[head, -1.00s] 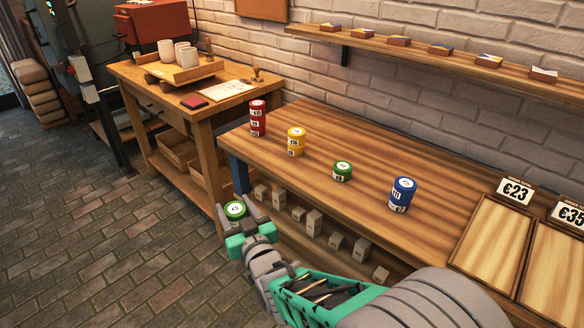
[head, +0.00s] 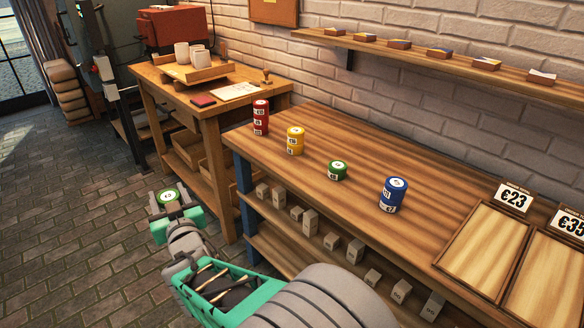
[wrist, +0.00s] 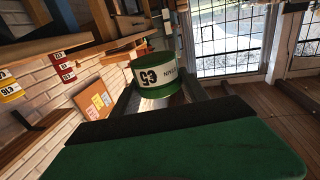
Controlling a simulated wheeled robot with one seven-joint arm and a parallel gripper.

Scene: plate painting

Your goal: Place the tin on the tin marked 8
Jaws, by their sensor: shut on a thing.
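My gripper (head: 171,205) is shut on a green tin (head: 167,194) with a white label on its lid. It holds the tin in the air over the brick floor, left of the workbench. In the wrist view the held tin (wrist: 155,77) sits between the fingers, and its side label seems to read "G3". Another green tin (head: 337,172) stands alone on the workbench (head: 440,185), well apart from my gripper. The number on its side is too small to read surely.
The bench also holds a red tin stack (head: 261,118), a yellow stack (head: 295,141) and a blue stack (head: 391,196). Wooden trays (head: 482,233) lie at its right end. Small blocks (head: 310,221) stand on its lower shelf. A side table (head: 262,96) stands behind left.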

